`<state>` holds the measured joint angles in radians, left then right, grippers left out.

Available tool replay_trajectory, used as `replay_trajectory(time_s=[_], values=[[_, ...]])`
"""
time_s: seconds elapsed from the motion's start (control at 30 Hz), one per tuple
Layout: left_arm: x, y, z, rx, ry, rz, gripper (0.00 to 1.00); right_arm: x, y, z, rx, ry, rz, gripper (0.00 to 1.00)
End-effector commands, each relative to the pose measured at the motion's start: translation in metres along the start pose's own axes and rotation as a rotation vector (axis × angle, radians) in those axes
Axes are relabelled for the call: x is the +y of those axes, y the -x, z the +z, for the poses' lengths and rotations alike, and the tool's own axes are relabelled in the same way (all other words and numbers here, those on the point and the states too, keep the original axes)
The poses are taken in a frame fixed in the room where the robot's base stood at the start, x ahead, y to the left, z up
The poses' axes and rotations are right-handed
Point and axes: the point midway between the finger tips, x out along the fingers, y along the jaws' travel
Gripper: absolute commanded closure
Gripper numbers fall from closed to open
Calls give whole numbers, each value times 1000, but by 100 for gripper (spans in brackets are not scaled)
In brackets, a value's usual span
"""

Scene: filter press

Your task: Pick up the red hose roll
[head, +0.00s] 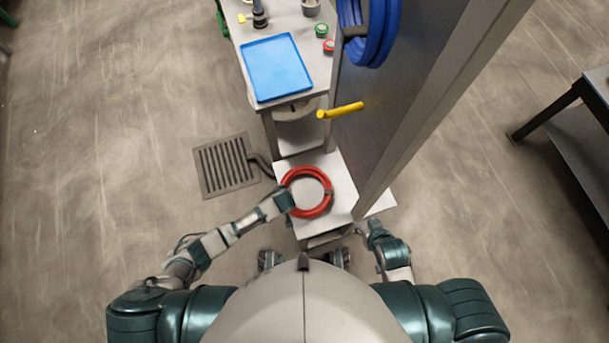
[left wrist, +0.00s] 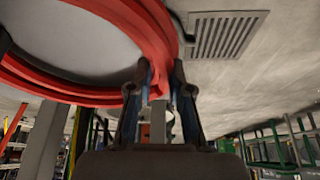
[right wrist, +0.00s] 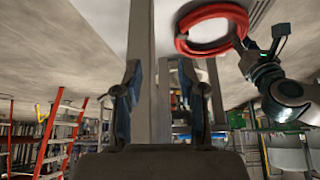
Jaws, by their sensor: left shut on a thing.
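The red hose roll (head: 313,213) is a ring with a dark strap, seen over a small pale stand (head: 345,180); I cannot tell whether it rests on it. My left gripper (head: 284,202) is at the ring's left side. In the left wrist view its fingers (left wrist: 158,82) close around the red hose (left wrist: 152,35) from both sides. The roll also shows in the right wrist view (right wrist: 186,46). My right gripper (head: 371,228) is open and empty, right of the stand near the grey panel's foot; its fingers (right wrist: 163,85) are apart.
A tall grey panel (head: 400,95) rises right of the stand, with a yellow handle (head: 340,110) and a blue hose (head: 375,45). A table with a blue tray (head: 275,68) stands beyond. A floor grate (head: 225,165) lies left. Open floor is left.

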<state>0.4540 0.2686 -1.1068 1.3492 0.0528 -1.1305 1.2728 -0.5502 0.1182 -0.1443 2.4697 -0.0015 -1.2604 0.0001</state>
Motion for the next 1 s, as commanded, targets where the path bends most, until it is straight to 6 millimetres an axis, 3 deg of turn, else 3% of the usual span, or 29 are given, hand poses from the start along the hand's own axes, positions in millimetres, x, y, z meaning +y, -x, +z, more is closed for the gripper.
replay_trajectory(time_s=[0.07, 0.43, 0.53, 0.67, 0.8, 1.0], values=[[-8, -4, 3, -6, 2, -16, 100, 0, 0, 0, 0, 0, -1, 60], [-8, -1, 3, -8, -1, -30, 100, -2, 2, 1, -10, -5, -4, 60], [-8, 6, 0, -8, -1, -29, 100, 4, 6, 14, -72, -4, 6, 60], [-7, 21, -7, -4, -1, -23, 100, 6, 17, 33, -174, -6, 13, 60], [-6, 50, -21, 2, 2, -19, 100, 8, 28, 62, -326, -11, 22, 60], [-4, 78, -33, 2, 1, -19, 100, 8, -9, 74, -334, -9, 18, 60]])
